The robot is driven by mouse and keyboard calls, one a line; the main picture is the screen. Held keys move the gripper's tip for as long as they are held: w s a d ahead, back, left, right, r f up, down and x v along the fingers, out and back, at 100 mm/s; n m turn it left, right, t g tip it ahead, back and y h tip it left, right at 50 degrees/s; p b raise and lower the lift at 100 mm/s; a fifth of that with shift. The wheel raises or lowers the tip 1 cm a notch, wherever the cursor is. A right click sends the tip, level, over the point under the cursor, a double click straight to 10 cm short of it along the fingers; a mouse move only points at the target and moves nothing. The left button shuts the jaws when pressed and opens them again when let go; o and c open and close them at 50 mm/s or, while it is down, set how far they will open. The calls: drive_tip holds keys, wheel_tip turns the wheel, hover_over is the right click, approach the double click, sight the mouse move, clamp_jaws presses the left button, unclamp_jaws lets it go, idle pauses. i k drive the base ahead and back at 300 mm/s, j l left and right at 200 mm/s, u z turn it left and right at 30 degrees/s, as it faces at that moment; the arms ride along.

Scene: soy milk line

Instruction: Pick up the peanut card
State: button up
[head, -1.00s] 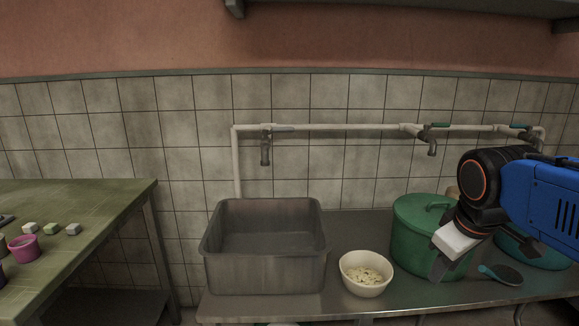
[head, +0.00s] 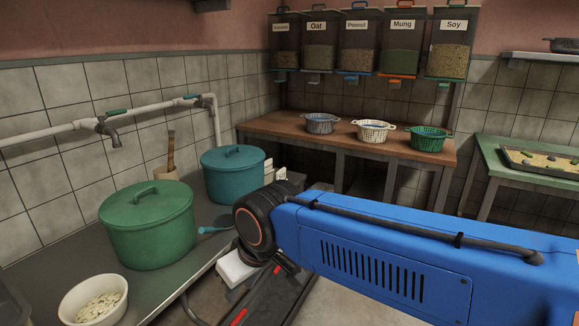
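I cannot make out a card that reads as the peanut card. Small white cards or labels (head: 281,174) show behind the teal pot, partly hidden by my arm and too small to read. A dispenser labelled Peanut (head: 357,50) hangs on the back wall, third in the row.
A green lidded pot (head: 148,228), a teal lidded pot (head: 233,175) and a white bowl (head: 94,300) stand on the metal counter (head: 60,270). Several baskets, one white (head: 376,131), stand on the wooden table (head: 290,128). A green table (head: 520,160) with a tray is at right.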

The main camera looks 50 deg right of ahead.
sight(269, 163)
drive_tip(key=k+l+z, duration=0.1)
drive_tip(key=z, duration=0.9)
drive_tip(key=i+l+u, duration=0.1)
drive_tip(key=l, duration=0.25)
drive_tip(key=i, duration=0.1)
